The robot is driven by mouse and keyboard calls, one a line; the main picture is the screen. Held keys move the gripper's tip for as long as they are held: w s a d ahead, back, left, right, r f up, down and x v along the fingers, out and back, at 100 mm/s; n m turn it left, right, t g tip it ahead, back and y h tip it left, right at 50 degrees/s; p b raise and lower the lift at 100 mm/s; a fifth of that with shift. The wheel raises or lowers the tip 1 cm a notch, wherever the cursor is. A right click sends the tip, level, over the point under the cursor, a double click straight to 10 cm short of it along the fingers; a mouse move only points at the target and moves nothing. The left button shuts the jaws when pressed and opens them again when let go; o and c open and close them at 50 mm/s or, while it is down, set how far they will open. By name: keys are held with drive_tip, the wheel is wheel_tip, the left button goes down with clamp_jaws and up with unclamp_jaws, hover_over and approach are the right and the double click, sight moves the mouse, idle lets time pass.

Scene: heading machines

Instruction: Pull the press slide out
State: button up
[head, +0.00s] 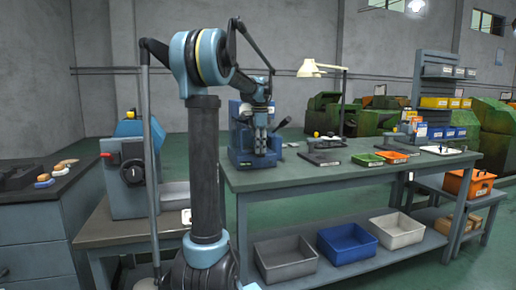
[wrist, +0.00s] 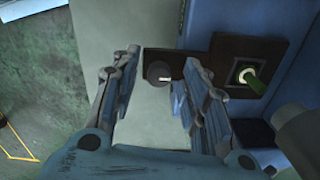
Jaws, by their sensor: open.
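The blue press (head: 240,150) stands on the left end of the long workbench. In the wrist view its blue body (wrist: 222,25) fills the upper right. A dark flat bar (wrist: 195,66), which looks like the press slide, extends left from it over the grey-green bench top. A round grey disc (wrist: 157,72) with a small pale mark sits near the bar's left end. My gripper (wrist: 160,72) is open and empty, its fingers on either side of the disc in the picture. I cannot tell whether they touch it. In the head view my gripper (head: 260,142) is in front of the press.
The bench's edge and green floor (wrist: 40,80) lie left. Green (head: 368,159) and orange (head: 393,156) trays and a lamp (head: 325,70) are farther right on the bench.

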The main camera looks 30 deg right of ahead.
drive_tip(key=shift+c, duration=0.5)
clamp_jaws()
drive_tip(key=s+a, duration=0.3)
drive_tip(key=s, duration=0.9)
drive_tip(key=shift+s, duration=0.2)
drive_tip(key=shift+o, duration=0.5)
unclamp_jaws()
wheel_tip(320, 180, up, 12)
